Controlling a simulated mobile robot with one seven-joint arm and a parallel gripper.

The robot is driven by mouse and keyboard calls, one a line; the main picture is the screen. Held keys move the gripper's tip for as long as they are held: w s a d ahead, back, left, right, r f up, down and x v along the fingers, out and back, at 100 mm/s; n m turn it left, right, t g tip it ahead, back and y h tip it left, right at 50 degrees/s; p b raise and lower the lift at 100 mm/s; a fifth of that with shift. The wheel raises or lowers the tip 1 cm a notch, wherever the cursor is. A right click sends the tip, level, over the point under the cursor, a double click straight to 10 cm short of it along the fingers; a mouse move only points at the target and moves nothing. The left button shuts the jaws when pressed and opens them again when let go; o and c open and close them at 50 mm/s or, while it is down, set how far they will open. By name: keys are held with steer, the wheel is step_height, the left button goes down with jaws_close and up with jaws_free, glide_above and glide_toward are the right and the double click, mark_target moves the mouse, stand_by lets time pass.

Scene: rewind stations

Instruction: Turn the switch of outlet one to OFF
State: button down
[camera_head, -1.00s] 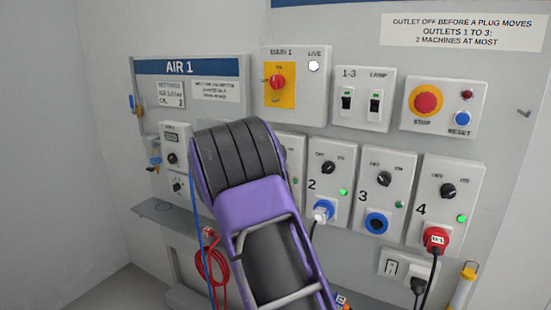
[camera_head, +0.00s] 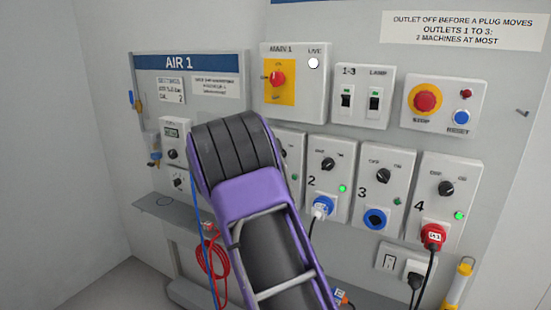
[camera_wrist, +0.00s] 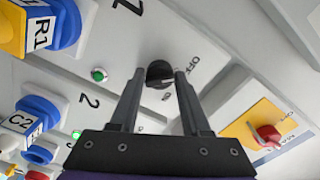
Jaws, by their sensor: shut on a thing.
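The black switch knob (camera_wrist: 159,72) of outlet one sits on a pale plate in the wrist view, with the OFF label (camera_wrist: 190,64) to its right. My gripper (camera_wrist: 160,82) is shut on this knob, one finger on each side. I cannot tell for sure which label the knob points to. In the head view my arm hides most of the outlet one plate (camera_head: 295,147).
Outlets three (camera_head: 380,190) and four (camera_head: 446,195) stand to the right. The red main switch (camera_wrist: 266,136) is near my right finger's side.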

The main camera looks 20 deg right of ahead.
steer(key=shift+c, duration=2.1)
jaws_free()
steer(key=v, duration=1.7)
steer(key=shift+s+a, duration=0.1)
steer(key=shift+a, duration=0.05)
